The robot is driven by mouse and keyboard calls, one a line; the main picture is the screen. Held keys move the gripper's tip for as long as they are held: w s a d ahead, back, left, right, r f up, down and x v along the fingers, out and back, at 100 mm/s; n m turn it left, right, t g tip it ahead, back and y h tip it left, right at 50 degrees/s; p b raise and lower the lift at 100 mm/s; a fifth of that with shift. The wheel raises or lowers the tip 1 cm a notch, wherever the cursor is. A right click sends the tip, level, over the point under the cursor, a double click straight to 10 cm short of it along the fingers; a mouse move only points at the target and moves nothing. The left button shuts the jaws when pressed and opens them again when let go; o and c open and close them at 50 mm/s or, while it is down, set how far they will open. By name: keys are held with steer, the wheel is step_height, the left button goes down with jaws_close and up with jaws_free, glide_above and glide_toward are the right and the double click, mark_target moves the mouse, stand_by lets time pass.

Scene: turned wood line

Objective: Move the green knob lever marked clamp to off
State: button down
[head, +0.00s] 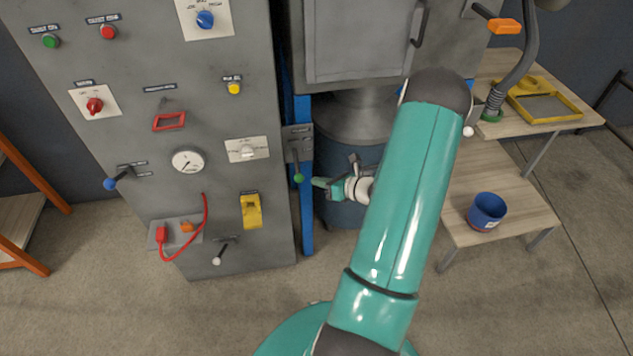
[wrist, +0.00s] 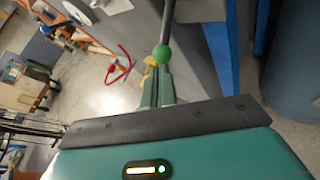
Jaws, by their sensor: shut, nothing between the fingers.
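The green knob lever (head: 299,178) is on a small grey plate (head: 298,144) on the blue post, beside the right edge of the grey panel. Its stem hangs down, with the green ball at the lower end. The plate's markings are too small to read. My gripper (head: 318,182) is just right of the green ball in the head view, its fingers pointing at it. In the wrist view the green ball (wrist: 162,54) is right at the tips of my shut fingers (wrist: 157,72); I cannot tell whether they touch. Nothing is held between the fingers.
The grey panel (head: 130,215) carries other controls, including a blue-ball lever (head: 110,184), a white-ball lever (head: 217,261) and a yellow part (head: 251,211). A blue-grey drum (head: 340,213) stands behind my gripper. A blue bucket (head: 487,211) is on the wooden table at right.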

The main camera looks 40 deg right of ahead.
steer(key=f+v, duration=0.1)
steer(key=v, duration=0.9)
steer(key=shift+s, duration=0.35)
steer(key=shift+a, duration=0.1)
steer(key=w+a+r+n+g+y, duration=0.2)
steer(key=w+a+r+n+g, duration=0.15)
steer(key=a+r+n, duration=0.65)
steer(key=w+a+r+n+g+y, duration=0.2)
steer(key=a+r+n+g, duration=0.35)
steer(key=a+n, duration=0.4)
steer(key=s+a+r+n+h, duration=0.3)
steer(key=s+a+r+n, duration=0.1)
steer(key=a+r+n, duration=0.3)
steer(key=s+a+r+n+t+h, duration=0.1)
steer(key=s+a+r+n+h, duration=0.3)
steer(key=a+r+n, duration=0.4)
steer(key=s+a+n, duration=0.1)
steer(key=n, duration=0.2)
steer(key=shift+s+a, duration=0.2)
steer(key=shift+d, duration=0.2)
